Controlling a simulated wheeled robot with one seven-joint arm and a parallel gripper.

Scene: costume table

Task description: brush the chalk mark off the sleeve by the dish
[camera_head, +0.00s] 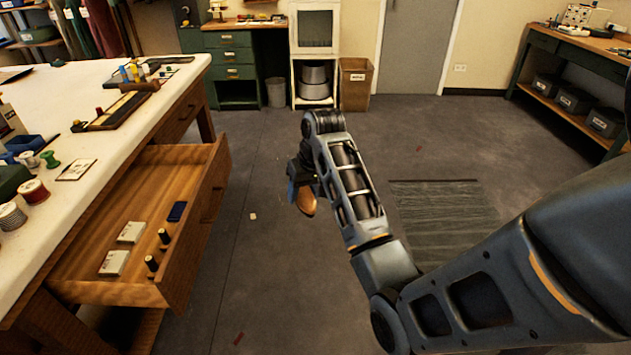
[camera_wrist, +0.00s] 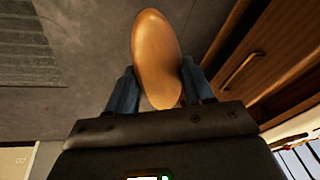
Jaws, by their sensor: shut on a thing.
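My gripper (camera_head: 299,188) hangs over the open floor to the right of the table. It is shut on an oval brown wooden thing (camera_head: 307,202), which looks like the back of a brush. In the wrist view the wooden oval (camera_wrist: 156,55) sits between the two blue fingers of my gripper (camera_wrist: 157,92). Any bristles are hidden. I cannot make out a sleeve, a chalk mark or a dish for certain in either view.
The long white-topped table (camera_head: 70,210) at left carries spools (camera_head: 33,190), a blue tray (camera_head: 22,145) and dark boards (camera_head: 113,110). Bare floor (camera_head: 270,290) lies between drawer and arm.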

